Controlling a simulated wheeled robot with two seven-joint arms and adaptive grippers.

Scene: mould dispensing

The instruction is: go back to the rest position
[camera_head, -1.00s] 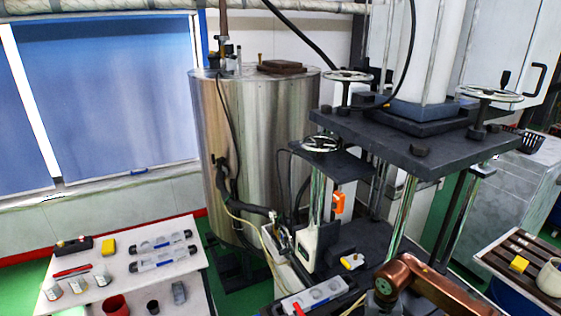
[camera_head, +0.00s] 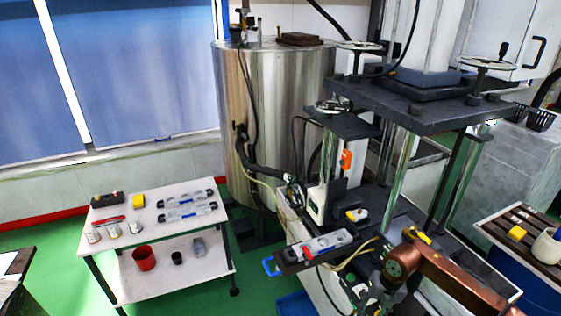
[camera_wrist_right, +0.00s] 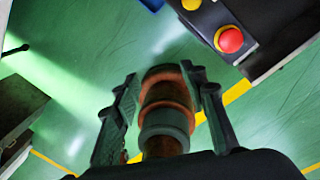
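My right arm (camera_head: 445,275) shows as a copper link at the lower right of the head view, in front of the press machine. Its fingertips cannot be made out there. In the right wrist view my right gripper (camera_wrist_right: 165,105) has its two dark fingers spread apart. A copper and grey rounded part, which looks like one of my own arm links, shows between them; I see no workpiece held. The green floor lies beyond. My left gripper is not in view.
A white two-shelf cart (camera_head: 165,240) with moulds and cups stands at the left. A steel tank (camera_head: 285,120) stands behind. The black press (camera_head: 415,110) and a slatted side table (camera_head: 500,235) are close on the right. Green floor is open around the cart.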

